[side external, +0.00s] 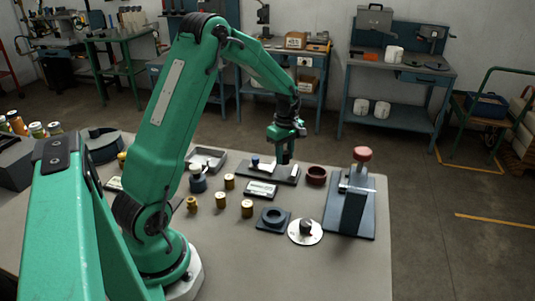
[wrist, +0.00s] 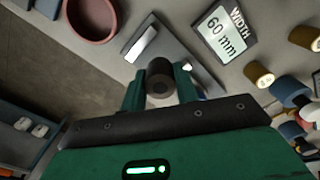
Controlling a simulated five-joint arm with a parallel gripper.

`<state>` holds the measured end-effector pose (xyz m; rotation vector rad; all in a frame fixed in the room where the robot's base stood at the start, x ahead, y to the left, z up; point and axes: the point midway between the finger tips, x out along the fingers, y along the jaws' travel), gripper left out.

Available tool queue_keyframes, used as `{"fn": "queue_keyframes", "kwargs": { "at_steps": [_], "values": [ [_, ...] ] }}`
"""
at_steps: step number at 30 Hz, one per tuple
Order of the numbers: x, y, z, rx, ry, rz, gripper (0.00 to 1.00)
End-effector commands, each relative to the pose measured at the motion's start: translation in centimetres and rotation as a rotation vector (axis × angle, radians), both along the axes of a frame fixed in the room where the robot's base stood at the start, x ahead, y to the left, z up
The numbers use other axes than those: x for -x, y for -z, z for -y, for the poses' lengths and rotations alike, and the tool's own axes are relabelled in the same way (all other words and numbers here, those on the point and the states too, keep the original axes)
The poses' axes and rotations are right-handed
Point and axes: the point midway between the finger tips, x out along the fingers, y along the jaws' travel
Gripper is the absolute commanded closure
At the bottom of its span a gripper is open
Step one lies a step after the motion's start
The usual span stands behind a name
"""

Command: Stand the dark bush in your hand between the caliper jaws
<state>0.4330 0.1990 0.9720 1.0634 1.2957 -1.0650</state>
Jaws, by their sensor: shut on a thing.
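My gripper (side external: 286,150) is shut on the dark bush (wrist: 160,76), which sits between its two fingers (wrist: 160,92) in the wrist view. In the side view the dark bush (side external: 286,158) hangs below the gripper, small and hard to make out. The caliper (side external: 272,171) is a long dark plate with pale metal jaws. In the wrist view one jaw (wrist: 142,43) shows beyond the bush, and the plate (wrist: 172,40) runs behind it. The bush appears above the plate; the gripper hides part of the caliper, and the exact gap is unclear.
A card reading "WIDTH 60 mm" (wrist: 222,30) lies beside the caliper. A dark red bowl (side external: 316,175) stands close by on the other side. Several brass bushes (side external: 247,208), a square ringed block (side external: 273,220), a white disc (side external: 305,232) and a red-knobbed stand (side external: 350,205) are on the table.

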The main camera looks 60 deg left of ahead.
Motion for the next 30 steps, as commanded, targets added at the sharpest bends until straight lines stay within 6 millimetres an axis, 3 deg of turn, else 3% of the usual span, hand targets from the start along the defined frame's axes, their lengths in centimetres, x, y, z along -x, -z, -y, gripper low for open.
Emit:
{"fn": "queue_keyframes", "kwargs": {
  "at_steps": [9,21,30],
  "values": [
    [-0.1,0.5,-0.4,0.0,0.0,0.001,0.94],
    [0.0,4.1,-0.3,0.0,0.0,0.0,0.94],
    [-0.1,4.2,-0.3,0.0,0.0,0.001,0.94]
  ]
}}
